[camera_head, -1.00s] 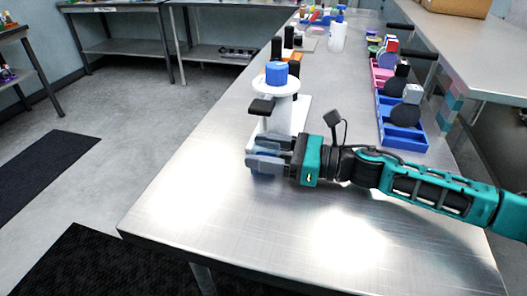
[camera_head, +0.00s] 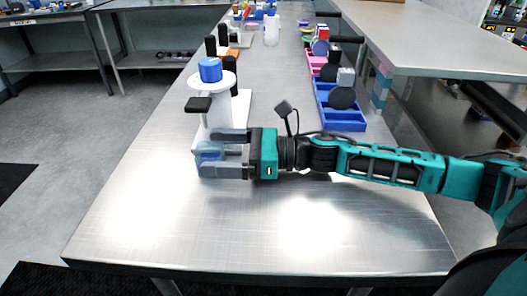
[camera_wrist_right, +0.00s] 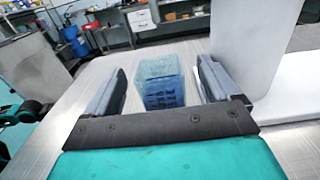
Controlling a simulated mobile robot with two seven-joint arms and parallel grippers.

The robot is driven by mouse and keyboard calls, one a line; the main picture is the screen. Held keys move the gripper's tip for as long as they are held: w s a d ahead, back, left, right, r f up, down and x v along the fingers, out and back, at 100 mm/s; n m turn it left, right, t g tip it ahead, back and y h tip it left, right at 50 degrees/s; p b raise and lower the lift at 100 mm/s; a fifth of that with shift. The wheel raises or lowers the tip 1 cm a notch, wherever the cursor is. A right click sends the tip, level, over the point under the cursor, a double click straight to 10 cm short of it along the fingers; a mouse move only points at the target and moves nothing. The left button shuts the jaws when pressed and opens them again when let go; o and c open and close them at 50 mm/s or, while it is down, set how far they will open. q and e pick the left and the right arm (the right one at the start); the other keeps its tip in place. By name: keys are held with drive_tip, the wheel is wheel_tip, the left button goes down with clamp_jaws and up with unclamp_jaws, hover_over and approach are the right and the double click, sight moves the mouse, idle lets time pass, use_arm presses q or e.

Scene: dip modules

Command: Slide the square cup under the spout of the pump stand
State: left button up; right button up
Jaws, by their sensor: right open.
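The pump stand (camera_head: 212,90) is white with a blue top and stands upright on the metal table. The translucent blue square cup (camera_head: 208,154) is on the near side of the stand, below the spout in the picture. My right gripper (camera_head: 212,153) reaches in from the right, open, with one finger on each side of the cup. In the right wrist view the cup (camera_wrist_right: 160,82) sits upright between the spread fingers, with small gaps at both sides. My left gripper does not show.
Blue and pink trays (camera_head: 345,127) holding round and boxy items line the table's right side. Black cylinders (camera_head: 224,40) stand behind the pump stand. A white bottle (camera_head: 271,28) is farther back. The near table top is clear.

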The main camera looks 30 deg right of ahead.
drive_tip(key=v, duration=0.7)
drive_tip(key=shift+s+d+f+b, duration=0.15)
drive_tip(key=shift+s+d+b, duration=0.15)
drive_tip(key=shift+b, duration=0.1)
drive_tip(key=shift+v, duration=1.4)
